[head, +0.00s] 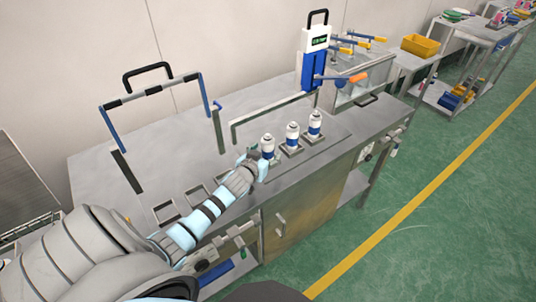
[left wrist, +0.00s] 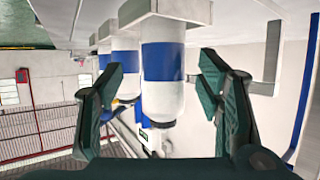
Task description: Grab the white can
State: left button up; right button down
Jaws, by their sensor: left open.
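Three white cans with blue bands stand upright in square holders on the metal bench: a near one (head: 268,147), a middle one (head: 292,134) and a far one (head: 315,124). My left gripper (head: 257,160) is at the near can, low on its left side. In the left wrist view, which is upside down, the nearest can (left wrist: 163,95) shows between the two dark green fingers, with gaps on both sides. The left gripper is open and not visibly touching the can. The other cans (left wrist: 125,65) show partly behind it. My right gripper is not in view.
Empty square holders (head: 166,211) sit on the bench left of the cans. A blue-and-white device (head: 314,62) with an orange-tipped lever stands behind them. A low metal frame (head: 272,108) and a blue-and-black frame (head: 150,88) rise from the bench top.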

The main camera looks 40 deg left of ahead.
aim_at(265, 152)
pick_arm(q)
jog(key=x, duration=0.3)
jog(key=shift+w+a+b, duration=0.25)
jog(key=shift+w+b, duration=0.05)
jog(key=shift+w, duration=0.05)
jog(key=c, duration=1.4)
jog(key=shift+o, duration=0.2)
